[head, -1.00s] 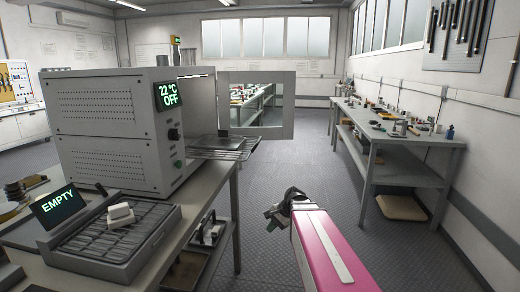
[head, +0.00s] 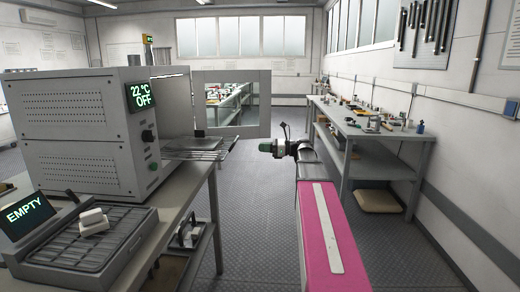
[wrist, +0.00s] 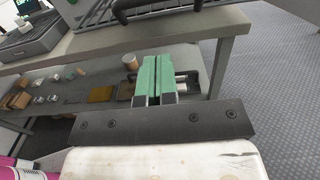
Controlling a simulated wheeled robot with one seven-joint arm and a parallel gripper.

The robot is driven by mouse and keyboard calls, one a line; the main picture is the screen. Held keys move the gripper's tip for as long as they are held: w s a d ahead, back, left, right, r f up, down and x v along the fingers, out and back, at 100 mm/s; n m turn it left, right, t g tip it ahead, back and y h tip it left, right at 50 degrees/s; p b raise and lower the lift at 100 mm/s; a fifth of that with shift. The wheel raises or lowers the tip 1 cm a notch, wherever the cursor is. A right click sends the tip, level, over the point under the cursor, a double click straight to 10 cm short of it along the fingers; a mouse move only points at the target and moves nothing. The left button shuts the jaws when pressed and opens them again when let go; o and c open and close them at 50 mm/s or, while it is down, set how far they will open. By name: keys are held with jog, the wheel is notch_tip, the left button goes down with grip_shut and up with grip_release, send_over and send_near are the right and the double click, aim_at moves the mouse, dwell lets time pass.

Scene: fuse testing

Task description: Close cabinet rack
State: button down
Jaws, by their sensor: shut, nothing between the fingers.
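The grey cabinet (head: 75,135) stands on the bench at the left, its display reading 22 °C OFF. Its windowed door (head: 265,105) is swung open. The wire rack (head: 197,148) sticks out of the front opening, past the bench edge. In the wrist view, part of a wire rack (wrist: 92,16) and a dark bar handle (wrist: 170,9) show at the top. My gripper (head: 265,147) is to the right of the rack in the head view, apart from it. Its green fingers (wrist: 158,78) are shut and empty in the wrist view.
A lower shelf (wrist: 95,85) holds small parts. Another workbench (head: 375,140) lines the right wall. The floor (head: 258,220) between is clear.

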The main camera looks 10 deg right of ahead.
aim_at(179, 144)
jog(key=x, duration=1.1)
jog(key=shift+a, duration=0.2)
jog(key=shift+w+a+f, duration=0.1)
jog(key=shift+a, duration=0.05)
jog(key=x, duration=2.7)
jog(key=shift+f, duration=0.1)
jog(key=shift+d, duration=0.2)
